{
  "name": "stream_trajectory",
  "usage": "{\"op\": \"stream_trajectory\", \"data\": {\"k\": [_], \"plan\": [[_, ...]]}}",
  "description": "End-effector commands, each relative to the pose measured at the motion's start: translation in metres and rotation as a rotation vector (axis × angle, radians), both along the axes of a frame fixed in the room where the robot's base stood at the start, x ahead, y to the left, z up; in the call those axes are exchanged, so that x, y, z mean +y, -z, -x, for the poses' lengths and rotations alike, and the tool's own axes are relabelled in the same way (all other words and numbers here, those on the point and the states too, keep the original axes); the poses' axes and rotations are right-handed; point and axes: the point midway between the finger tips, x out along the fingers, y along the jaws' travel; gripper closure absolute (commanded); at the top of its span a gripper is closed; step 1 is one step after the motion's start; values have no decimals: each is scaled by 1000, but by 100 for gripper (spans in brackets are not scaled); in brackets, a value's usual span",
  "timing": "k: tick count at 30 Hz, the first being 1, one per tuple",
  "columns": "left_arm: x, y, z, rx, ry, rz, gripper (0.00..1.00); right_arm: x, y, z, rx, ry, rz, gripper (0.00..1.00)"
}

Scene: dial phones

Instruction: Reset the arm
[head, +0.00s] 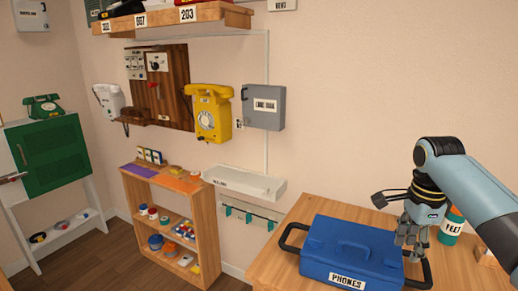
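My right arm comes in from the right edge, and my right gripper (411,240) points down at the right end of a blue case labelled PHONES (345,245). Its fingertips overlap the case's right end and black side handle in the view, and I cannot tell whether they touch. I see nothing held between the fingers, but their gap is too small to judge. My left gripper is not in view.
The case sits on a wooden table (262,268). A teal container (451,226) stands behind my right wrist. A yellow wall phone (210,113) and grey box (263,107) hang on the wall. A wooden shelf (206,231) and green cabinet (50,155) stand left.

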Motion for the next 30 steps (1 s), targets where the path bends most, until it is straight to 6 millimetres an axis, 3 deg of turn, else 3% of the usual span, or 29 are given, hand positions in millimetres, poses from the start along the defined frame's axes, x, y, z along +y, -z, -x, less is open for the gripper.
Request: {"op": "stream_trajectory", "data": {"k": [1, 5, 9, 12, 18, 28, 30], "plan": [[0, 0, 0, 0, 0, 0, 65, 9, 19, 28, -5, -148, 19, 65], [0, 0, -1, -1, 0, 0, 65, 31, 40, 98, -37, -596, 86, 65], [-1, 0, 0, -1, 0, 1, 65, 51, 38, 163, -63, -981, 152, 65], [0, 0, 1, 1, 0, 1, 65, 59, 30, 196, -73, -1171, 190, 65], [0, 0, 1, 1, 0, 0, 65, 72, 9, 247, -84, -1449, 254, 65], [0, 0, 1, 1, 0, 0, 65, 83, -31, 304, -88, -1763, 344, 65], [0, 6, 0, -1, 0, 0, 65, 82, -11, 299, -83, -1767, 341, 65]]}}
